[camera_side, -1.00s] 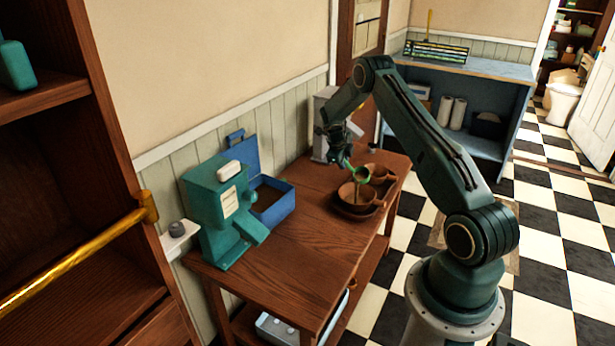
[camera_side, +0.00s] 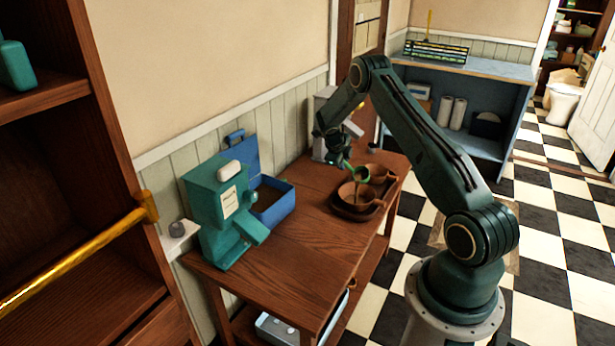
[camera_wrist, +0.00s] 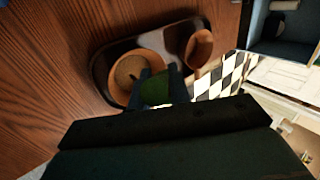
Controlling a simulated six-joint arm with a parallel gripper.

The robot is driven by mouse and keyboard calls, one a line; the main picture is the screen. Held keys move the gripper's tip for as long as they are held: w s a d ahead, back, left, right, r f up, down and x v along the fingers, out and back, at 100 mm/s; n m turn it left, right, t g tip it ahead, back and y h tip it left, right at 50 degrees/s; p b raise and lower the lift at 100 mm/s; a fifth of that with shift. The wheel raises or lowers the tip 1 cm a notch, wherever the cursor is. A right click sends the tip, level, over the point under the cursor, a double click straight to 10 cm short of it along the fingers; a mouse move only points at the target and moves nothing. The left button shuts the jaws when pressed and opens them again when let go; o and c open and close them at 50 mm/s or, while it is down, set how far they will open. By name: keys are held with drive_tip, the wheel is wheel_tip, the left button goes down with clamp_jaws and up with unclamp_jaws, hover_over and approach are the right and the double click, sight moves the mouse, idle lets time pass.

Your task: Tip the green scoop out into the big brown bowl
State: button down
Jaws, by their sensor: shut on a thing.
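My gripper (camera_side: 337,155) is shut on the green scoop (camera_side: 360,175) and holds it above the big brown bowl (camera_side: 347,200). The scoop is tipped steeply, its mouth toward the bowl. A thin brown stream shows between scoop and bowl. In the wrist view the scoop (camera_wrist: 155,91) covers part of the big bowl (camera_wrist: 117,86), and brown matter lies in the bowl.
Both bowls sit on a dark tray (camera_side: 338,212) on the wooden table (camera_side: 290,250). A teal machine (camera_side: 222,205) and an open blue box (camera_side: 280,208) stand at the table's left end. A grey machine (camera_side: 320,148) stands behind my gripper. The table's middle is clear.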

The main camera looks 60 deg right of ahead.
drive_tip(key=shift+a+f+h, duration=0.15)
drive_tip(key=shift+a+h, duration=0.7)
drive_tip(key=shift+h, duration=0.45)
idle(1.9)
drive_tip(key=shift+a+f+h, duration=0.25)
drive_tip(key=shift+a+h, duration=0.25)
drive_tip(key=shift+h, duration=0.5)
drive_tip(key=shift+a+f+h, duration=0.25)
drive_tip(key=shift+a+h, duration=0.25)
drive_tip(key=shift+h, duration=0.5)
idle(2.7)
